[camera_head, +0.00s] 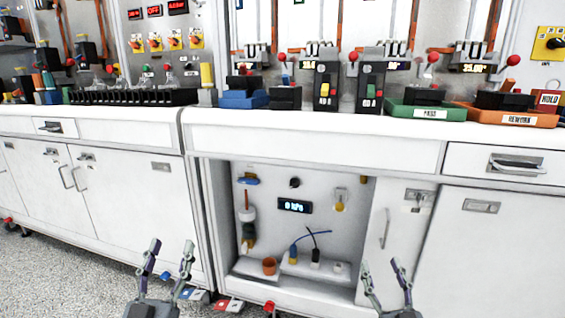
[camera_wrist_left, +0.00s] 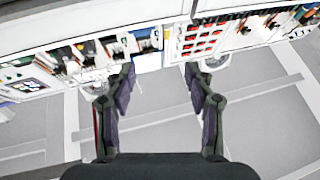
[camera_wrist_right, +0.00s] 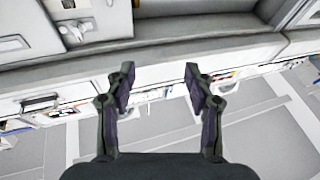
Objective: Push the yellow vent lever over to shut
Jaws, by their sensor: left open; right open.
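A small yellow lever (camera_head: 340,206) on a grey plate is mounted on the back panel of the open recess under the bench, right of a "0 kPa" display (camera_head: 294,206). It looks like the vent lever and seems to hang downward; its exact angle is too small to tell. My left gripper (camera_head: 171,246) is open and empty in front of the cabinet, left of the recess. My right gripper (camera_head: 381,264) is open and empty, low in front of the recess's right side. Neither touches the lever. I cannot make out the lever in either wrist view.
The recess also holds an orange cup (camera_head: 269,266), a blue cable (camera_head: 310,242) and a black knob (camera_head: 295,183). A narrow door (camera_head: 385,235) borders it on the right. The bench top (camera_head: 310,128) overhangs above, carrying breakers and a green tray (camera_head: 425,112).

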